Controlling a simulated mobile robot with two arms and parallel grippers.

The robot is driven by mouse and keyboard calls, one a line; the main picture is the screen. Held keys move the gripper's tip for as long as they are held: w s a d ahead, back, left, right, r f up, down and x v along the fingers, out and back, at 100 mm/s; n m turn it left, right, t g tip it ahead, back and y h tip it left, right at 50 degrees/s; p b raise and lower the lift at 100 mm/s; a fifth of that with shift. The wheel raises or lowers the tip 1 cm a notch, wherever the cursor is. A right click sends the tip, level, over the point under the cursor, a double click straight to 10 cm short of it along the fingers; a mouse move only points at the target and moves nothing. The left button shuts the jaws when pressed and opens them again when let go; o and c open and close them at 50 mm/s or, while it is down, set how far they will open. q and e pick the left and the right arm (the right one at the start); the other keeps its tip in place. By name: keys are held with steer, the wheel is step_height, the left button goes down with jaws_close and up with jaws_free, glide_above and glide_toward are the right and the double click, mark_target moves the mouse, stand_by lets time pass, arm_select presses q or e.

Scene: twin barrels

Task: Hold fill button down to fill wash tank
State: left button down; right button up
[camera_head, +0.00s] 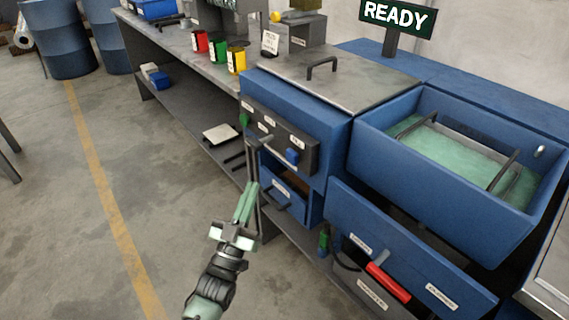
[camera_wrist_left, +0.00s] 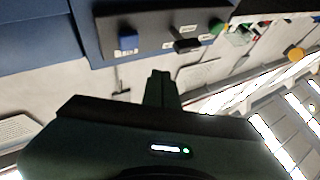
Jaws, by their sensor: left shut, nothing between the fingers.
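A dark control panel (camera_head: 278,142) is on the front of a blue cabinet. It carries a blue button (camera_head: 292,156), a green button (camera_head: 244,120) and a dark control between them; its small labels are unreadable. The wrist view also shows the blue button (camera_wrist_left: 128,42), the dark control (camera_wrist_left: 187,45) and the green button (camera_wrist_left: 217,27). My left gripper (camera_head: 252,148) is shut and empty, its fingertips (camera_wrist_left: 161,75) in front of the panel's lower side and apart from the blue button. The blue open tank (camera_head: 440,208) at right holds pale green liquid. My right gripper is out of view.
A READY sign (camera_head: 396,16) stands behind the cabinet. A drawer front with a red handle (camera_head: 388,283) is below the tank. Red, green and yellow cups (camera_head: 236,60) stand on the grey bench.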

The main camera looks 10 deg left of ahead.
mark_target(292, 157)
arm_select(q)
steer(key=r, duration=0.2)
steer(key=r+t, duration=0.1)
steer(key=shift+s+a, duration=0.25)
steer(key=shift+s, duration=0.05)
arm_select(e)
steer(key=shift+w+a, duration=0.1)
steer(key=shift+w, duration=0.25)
